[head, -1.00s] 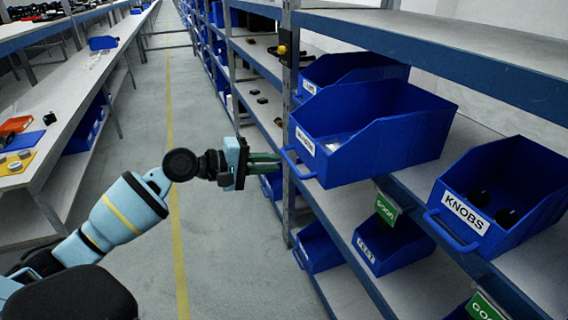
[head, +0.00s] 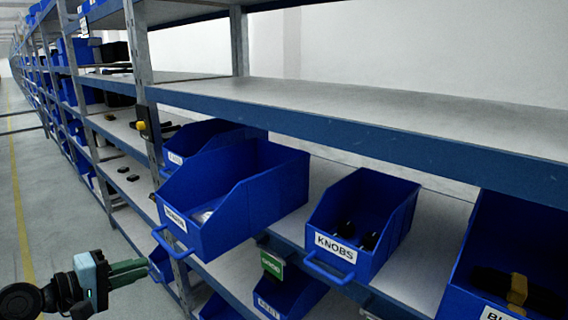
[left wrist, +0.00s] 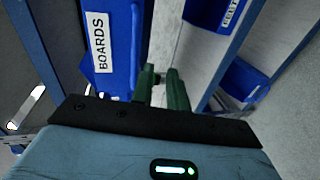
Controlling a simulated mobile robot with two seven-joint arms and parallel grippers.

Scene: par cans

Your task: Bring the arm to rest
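My left gripper (head: 146,268) shows at the lower left of the head view, its green fingers pointing right towards the shelf. In the left wrist view the two fingers (left wrist: 162,78) stand a little apart with nothing between them. The blue bin labelled BOARDS (head: 245,218) juts out from the shelf, up and to the right of the fingertips. It also shows in the left wrist view (left wrist: 121,40), beside the fingers. The fingers look clear of its handle. My right gripper is out of view.
The KNOBS bin (head: 385,195) holds dark knobs and stands to the right of the BOARDS bin. Another bin (head: 505,245) with dark and yellow parts is at the right edge. A grey-blue shelf edge (head: 370,135) runs above. The aisle floor (head: 40,180) at left is open.

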